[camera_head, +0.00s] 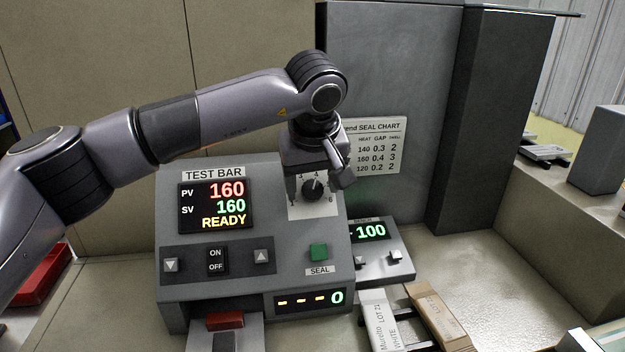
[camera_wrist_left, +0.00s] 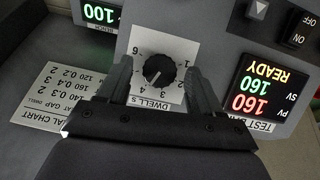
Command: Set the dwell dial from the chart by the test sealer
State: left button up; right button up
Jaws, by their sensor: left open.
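The dwell dial (camera_head: 313,189) is a black round knob with a white pointer on a white scale plate of the test sealer (camera_head: 300,245). My left gripper (camera_head: 322,178) is open just above it and partly covers the scale. In the left wrist view the fingers stand on either side of the dial (camera_wrist_left: 159,72), which appears upside down; contact cannot be told. The pointer lies near 3 to 4; the exact mark is unclear. The seal chart (camera_head: 377,147) behind reads 140 0.3 2, 160 0.4 3, 120 0.2 2. The sealer display (camera_head: 217,204) reads PV 160, SV 160, READY. My right gripper is out of view.
A green seal button (camera_head: 318,251) and an ON/OFF switch (camera_head: 215,261) sit below. A small unit (camera_head: 385,262) showing 100 stands to the right. Labelled packs (camera_head: 385,320) lie in front of it. A grey cabinet (camera_head: 395,60) rises behind. The bench at right is partly clear.

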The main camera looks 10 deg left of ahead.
pick_arm(q)
jog(key=shift+f, duration=0.2)
jog(key=c, duration=1.1)
jog(key=shift+o, duration=0.2)
